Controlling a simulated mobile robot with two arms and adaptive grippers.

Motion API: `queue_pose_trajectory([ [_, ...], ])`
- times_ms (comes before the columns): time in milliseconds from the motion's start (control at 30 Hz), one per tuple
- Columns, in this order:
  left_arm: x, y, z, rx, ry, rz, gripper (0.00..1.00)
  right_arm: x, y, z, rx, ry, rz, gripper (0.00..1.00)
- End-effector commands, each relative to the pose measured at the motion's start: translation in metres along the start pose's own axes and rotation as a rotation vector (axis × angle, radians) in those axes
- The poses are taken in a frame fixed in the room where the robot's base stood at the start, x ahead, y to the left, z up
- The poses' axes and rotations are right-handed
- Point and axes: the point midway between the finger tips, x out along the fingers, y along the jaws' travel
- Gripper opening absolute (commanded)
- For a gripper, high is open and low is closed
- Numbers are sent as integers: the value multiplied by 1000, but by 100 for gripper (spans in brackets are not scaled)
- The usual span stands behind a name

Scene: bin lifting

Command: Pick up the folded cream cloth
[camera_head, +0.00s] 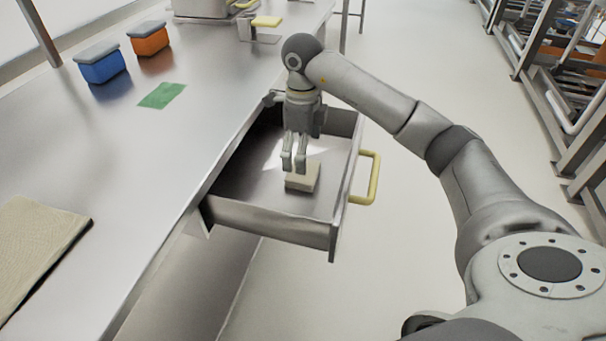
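The folded cream cloth (304,179) shows as a small thick block on the floor of an open drawer (267,219). My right gripper (293,168) comes in from the right and points down into the drawer. Its two fingers are a little apart, with a narrow gap and nothing visible between them. The fingertips are over the cloth's far left edge and overlap it in the picture. I cannot tell whether they touch it. My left gripper is not in view.
The drawer, with a yellow handle (373,178), is pulled out from a metal counter (150,190). On the counter are a blue bin (102,66), an orange bin (149,40), a green cloth (162,95) and a beige mat (35,250). Racks stand at right; the floor between is clear.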

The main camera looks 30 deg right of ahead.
Motion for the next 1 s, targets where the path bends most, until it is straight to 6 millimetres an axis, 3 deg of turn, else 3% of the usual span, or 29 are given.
queue_pose_trajectory([
  [300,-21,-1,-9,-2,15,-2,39,45,6,-4,0,3,2,100],
  [600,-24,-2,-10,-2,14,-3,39,48,6,-4,0,1,0,100],
  [900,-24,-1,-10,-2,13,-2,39,48,6,-4,0,1,0,62],
  [1000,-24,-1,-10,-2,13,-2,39,48,6,-4,0,1,0,62],
])
